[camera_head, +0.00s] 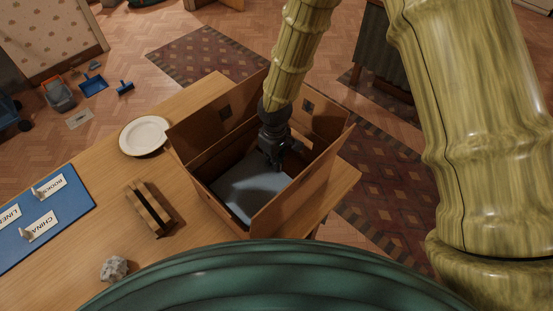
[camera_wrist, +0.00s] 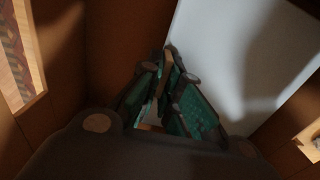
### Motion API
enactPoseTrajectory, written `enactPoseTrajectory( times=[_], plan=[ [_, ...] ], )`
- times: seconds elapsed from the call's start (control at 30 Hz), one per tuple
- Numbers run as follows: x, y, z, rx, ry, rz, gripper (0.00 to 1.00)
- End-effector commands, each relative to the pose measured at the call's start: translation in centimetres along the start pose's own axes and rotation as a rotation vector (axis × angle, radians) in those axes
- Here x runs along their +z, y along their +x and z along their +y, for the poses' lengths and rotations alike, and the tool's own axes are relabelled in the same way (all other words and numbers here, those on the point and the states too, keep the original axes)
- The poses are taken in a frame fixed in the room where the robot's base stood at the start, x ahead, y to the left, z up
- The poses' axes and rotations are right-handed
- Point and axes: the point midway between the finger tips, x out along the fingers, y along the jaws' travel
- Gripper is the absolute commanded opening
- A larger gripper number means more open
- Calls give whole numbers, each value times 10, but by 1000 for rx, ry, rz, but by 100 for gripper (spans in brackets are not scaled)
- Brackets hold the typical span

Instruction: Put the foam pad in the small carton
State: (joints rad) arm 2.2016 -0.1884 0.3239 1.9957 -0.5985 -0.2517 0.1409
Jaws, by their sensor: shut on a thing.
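The small carton (camera_head: 281,206) stands open on the wooden table, its flaps raised. The foam pad (camera_head: 252,188) is a flat pale grey-blue slab inside the carton, low between its walls. My gripper (camera_head: 277,165) reaches down into the carton at the pad's far edge and is shut on the pad. In the wrist view the pad (camera_wrist: 230,55) shows as a pale sheet at the upper right, and my gripper's fingertips (camera_wrist: 169,58) close together at its left edge. The fingers hide the exact grip, and I cannot tell whether the pad rests fully on the carton's floor.
On the table (camera_head: 95,238) are a white plate (camera_head: 144,135), a strapped wooden block (camera_head: 149,207), a grey stone (camera_head: 114,268) and a blue mat (camera_head: 72,211) with label cards. The carton's tall walls and flaps closely surround my gripper. Patterned rugs lie on the floor beyond.

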Motion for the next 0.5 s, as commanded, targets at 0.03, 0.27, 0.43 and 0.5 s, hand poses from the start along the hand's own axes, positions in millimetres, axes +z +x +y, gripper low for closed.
enactPoseTrajectory(
  times=[0.03,0.27,0.43,0.5],
  plan=[
    [0,3,0,0,0,0,0],
    [-1,6,0,0,0,2,0],
    [-1,9,0,0,0,1,0],
    [-1,10,0,0,0,1,0]
  ],
)
